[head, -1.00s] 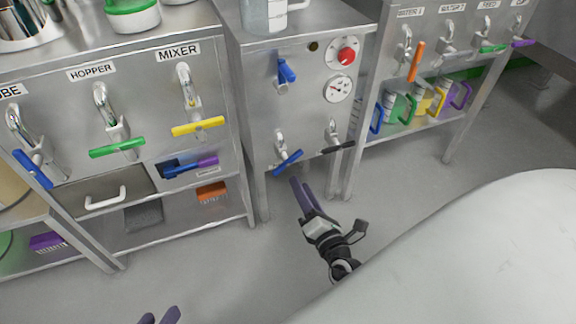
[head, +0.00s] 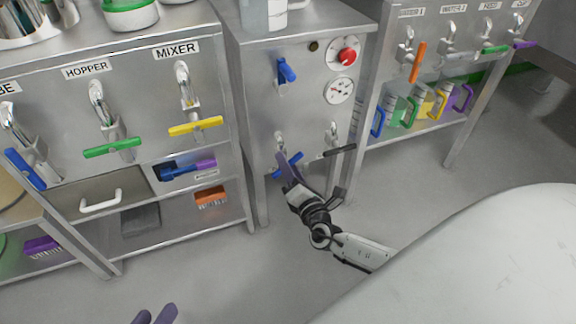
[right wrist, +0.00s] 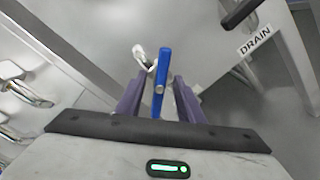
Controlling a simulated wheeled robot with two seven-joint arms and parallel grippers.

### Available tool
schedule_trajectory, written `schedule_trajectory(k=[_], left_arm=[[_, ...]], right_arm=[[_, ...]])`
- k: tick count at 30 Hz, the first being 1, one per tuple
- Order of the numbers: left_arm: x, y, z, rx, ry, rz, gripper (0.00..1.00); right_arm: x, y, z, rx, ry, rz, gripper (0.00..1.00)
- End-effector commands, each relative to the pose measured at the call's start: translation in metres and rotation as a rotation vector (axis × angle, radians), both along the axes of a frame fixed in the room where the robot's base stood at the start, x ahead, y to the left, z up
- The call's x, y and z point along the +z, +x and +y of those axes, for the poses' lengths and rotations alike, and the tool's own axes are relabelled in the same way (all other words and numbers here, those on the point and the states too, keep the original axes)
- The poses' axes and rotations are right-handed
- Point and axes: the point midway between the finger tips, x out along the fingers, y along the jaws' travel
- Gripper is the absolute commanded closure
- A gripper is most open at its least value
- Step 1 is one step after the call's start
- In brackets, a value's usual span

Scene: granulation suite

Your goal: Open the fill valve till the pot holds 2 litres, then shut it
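The lower blue valve handle (head: 295,158) is on the front of the middle steel cabinet (head: 262,110), left of a black handle (head: 340,151). The right wrist view shows a DRAIN label (right wrist: 255,41) beside the black handle (right wrist: 240,12). No fill label is readable. My right gripper (head: 289,166) is at the lower blue handle. In the right wrist view, its purple fingers are apart, with the blue handle (right wrist: 163,68) between them; contact is unclear. My left gripper (head: 155,314) is low at the bottom edge, fingers apart and empty. I cannot identify the pot or its level.
Another blue handle (head: 286,71), a red knob (head: 347,56) and a round gauge (head: 340,90) are higher on the same cabinet. A clear vessel (head: 262,14) stands on top, cut off. Left are the green HOPPER (head: 112,147) and yellow MIXER (head: 195,126) handles. Coloured-handled jugs (head: 405,110) stand right.

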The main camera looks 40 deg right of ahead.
Motion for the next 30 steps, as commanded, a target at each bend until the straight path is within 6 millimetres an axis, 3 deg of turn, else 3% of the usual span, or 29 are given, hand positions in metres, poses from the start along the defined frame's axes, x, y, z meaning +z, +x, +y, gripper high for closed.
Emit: schedule_trajectory(k=[1, 7, 19, 30], left_arm=[[0.0002, -0.0001, 0.0, 0.0, 0.0, 0.0, 0.69], [0.0008, 0.0, 0.0, -0.001, -0.001, -0.002, 0.69], [0.0014, -0.0001, -0.0001, -0.001, -0.001, -0.004, 0.69], [0.0014, -0.0002, -0.0002, -0.001, -0.001, -0.004, 0.69]], right_arm=[[0.0001, -0.0001, 0.0, 0.0, 0.0, 0.0, 0.66], [0.0001, -0.0003, 0.0, 0.0, 0.0, 0.0, 1.0], [0.0003, -0.0004, -0.0007, -0.001, 0.059, -0.016, 1.0], [0.0001, -0.0002, -0.0004, 0.0, 0.313, -0.076, 1.0]])
